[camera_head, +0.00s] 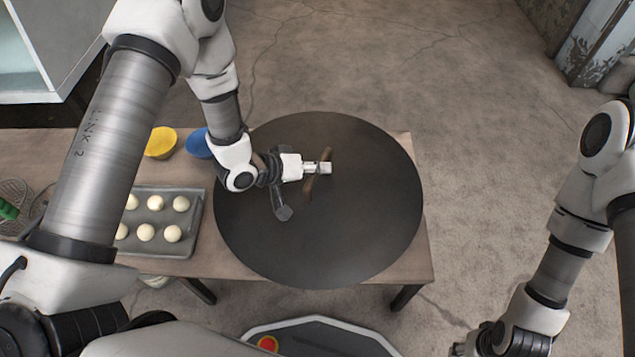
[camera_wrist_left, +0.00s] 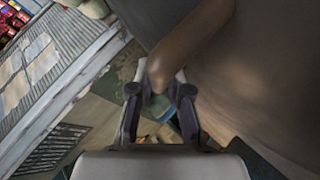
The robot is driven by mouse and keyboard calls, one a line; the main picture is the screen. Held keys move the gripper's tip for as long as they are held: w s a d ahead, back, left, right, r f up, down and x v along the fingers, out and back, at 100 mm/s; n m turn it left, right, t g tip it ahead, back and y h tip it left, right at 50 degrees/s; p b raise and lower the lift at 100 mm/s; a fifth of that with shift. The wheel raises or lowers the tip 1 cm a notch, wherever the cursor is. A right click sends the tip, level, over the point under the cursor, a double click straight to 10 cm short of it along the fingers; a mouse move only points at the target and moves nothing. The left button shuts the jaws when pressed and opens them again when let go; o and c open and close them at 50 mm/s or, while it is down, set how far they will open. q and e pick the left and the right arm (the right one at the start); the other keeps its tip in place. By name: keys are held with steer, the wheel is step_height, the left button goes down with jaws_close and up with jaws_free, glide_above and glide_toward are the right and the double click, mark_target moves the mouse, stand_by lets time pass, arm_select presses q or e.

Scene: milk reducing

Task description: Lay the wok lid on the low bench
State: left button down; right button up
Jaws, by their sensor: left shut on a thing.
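The wok lid (camera_head: 370,225) is a large dark round disc over the right part of the low wooden bench (camera_head: 419,262). It hides much of the bench top and reaches past its front and back edges. I cannot tell whether it touches the bench or hangs just above it. My left gripper (camera_head: 322,168) is shut on its brown wooden handle (camera_head: 309,187). In the left wrist view the handle (camera_wrist_left: 190,48) runs between the fingers, with the lid's brown-grey surface (camera_wrist_left: 265,75) at right. My right gripper (camera_head: 462,349) is low at the bottom edge, partly cut off, away from the bench.
A grey tray (camera_head: 190,238) with several pale round balls stands on the bench at left. A yellow bowl (camera_head: 161,142) and a blue bowl (camera_head: 197,144) stand behind it. A green-handled thing (camera_head: 8,208) lies at the far left. Floor right of the bench is clear.

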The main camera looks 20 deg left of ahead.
mark_target(326, 177)
arm_select(q)
step_height(326, 177, down, 3)
steer(key=shift+f+b, duration=0.15)
steer(key=shift+b, duration=0.5)
steer(key=c, duration=1.1)
jaws_free()
steer(key=p+v, duration=0.5)
steer(key=v, duration=0.6)
steer(key=shift+s+a+r, duration=0.1)
steer(key=shift+a+r, duration=0.05)
steer(key=shift+r, duration=0.3)
steer(key=shift+s+a, duration=0.1)
steer(key=shift+s, duration=0.1)
